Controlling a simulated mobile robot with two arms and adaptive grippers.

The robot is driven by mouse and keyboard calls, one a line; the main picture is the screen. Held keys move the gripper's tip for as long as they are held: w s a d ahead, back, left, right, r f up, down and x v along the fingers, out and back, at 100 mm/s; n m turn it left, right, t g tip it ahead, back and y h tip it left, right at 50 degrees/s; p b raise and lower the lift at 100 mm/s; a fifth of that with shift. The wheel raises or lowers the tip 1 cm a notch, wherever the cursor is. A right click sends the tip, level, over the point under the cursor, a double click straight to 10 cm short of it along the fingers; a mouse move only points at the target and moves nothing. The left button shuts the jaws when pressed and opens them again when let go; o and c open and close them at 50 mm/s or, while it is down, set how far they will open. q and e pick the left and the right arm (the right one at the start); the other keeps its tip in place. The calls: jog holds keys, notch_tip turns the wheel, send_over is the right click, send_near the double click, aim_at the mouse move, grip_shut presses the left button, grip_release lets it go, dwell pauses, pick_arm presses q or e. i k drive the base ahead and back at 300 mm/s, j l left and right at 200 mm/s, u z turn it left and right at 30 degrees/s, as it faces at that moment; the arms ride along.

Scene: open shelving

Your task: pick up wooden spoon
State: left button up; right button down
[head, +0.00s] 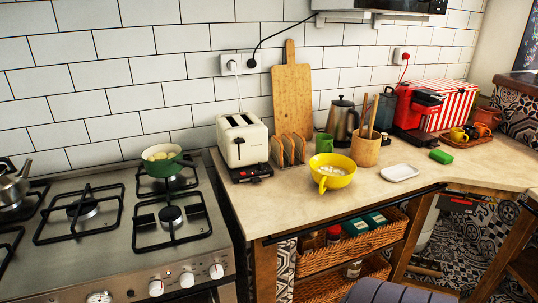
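Wooden utensil handles (373,116) stand upright out of a wooden holder (366,152) on the counter, right of centre. One of them may be the wooden spoon; their lower ends are hidden inside the holder, so I cannot tell which. Neither of my grippers can be made out in the head view.
The counter (290,203) holds a yellow bowl (332,172) in front of the holder, a white dish (399,172), a kettle (342,120), a toaster (242,140) and a red coffee machine (415,110). A stove (120,255) with a green pot (162,160) is left. The counter's front edge is mostly clear.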

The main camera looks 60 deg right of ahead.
aim_at(375, 98)
jog(key=z, duration=2.2)
jog(key=i+l+u, duration=0.15)
jog(key=u, duration=0.6)
jog(key=i+l+u, duration=0.2)
jog(key=l+u, duration=0.2)
jog(key=l, duration=0.5)
jog(key=l+u, duration=0.4)
jog(key=l, duration=0.55)
